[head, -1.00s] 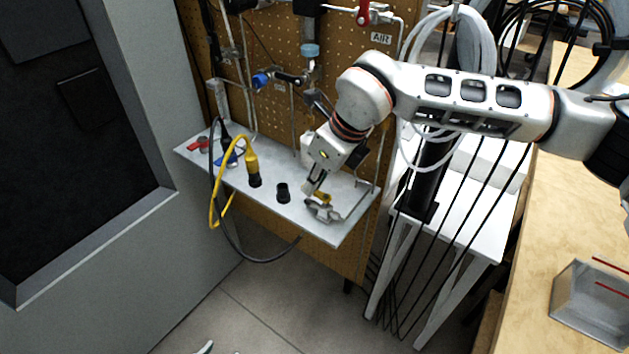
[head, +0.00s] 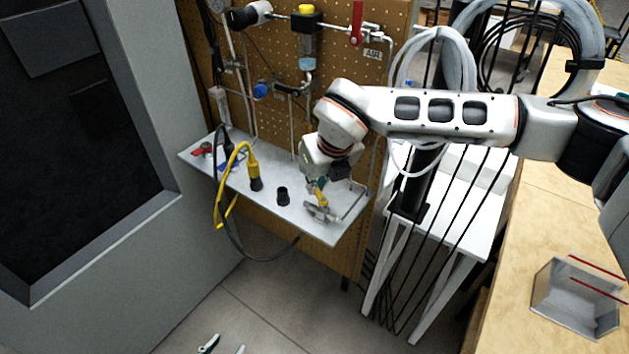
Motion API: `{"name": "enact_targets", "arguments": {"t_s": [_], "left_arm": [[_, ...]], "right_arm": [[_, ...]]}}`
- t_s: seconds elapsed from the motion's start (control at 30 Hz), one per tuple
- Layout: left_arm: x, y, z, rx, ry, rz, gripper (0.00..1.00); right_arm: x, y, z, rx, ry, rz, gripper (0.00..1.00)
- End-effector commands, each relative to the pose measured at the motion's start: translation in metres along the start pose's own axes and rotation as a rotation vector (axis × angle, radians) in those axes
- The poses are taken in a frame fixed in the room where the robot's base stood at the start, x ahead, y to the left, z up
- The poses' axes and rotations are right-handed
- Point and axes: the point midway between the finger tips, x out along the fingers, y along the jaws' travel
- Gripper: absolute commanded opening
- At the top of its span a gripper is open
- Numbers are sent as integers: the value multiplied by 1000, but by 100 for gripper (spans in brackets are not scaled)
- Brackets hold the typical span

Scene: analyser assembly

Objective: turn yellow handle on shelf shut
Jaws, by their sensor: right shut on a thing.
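The yellow handle (head: 320,197) is at the right end of the grey shelf (head: 232,185), partly covered by my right gripper. My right gripper (head: 319,204) reaches down over the shelf and is shut on the yellow handle. The handle's exact angle is hard to tell at this size. Only the two fingertips of my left gripper (head: 224,347) show at the bottom edge, apart from each other and empty, far below the shelf over the floor.
A black cylindrical fitting (head: 283,196) and a yellow connector with cable (head: 254,168) stand left of my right gripper. A red handle (head: 203,149) is at the shelf's left end. A pegboard (head: 345,65) with pipes rises behind. A clear box (head: 575,300) sits on the right bench.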

Motion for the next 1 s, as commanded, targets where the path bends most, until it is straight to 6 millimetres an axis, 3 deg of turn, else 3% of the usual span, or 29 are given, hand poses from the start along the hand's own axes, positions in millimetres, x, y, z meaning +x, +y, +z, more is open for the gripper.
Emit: {"name": "enact_targets", "arguments": {"t_s": [0.43, 1.0], "left_arm": [[-4, -2, -11, -11, 9, -1, 38], [-5, -1, -10, -15, 4, 1, 38]], "right_arm": [[-2, -12, -2, 393, -1, -164, 0], [-5, -23, -10, 842, 0, -349, 0]]}}
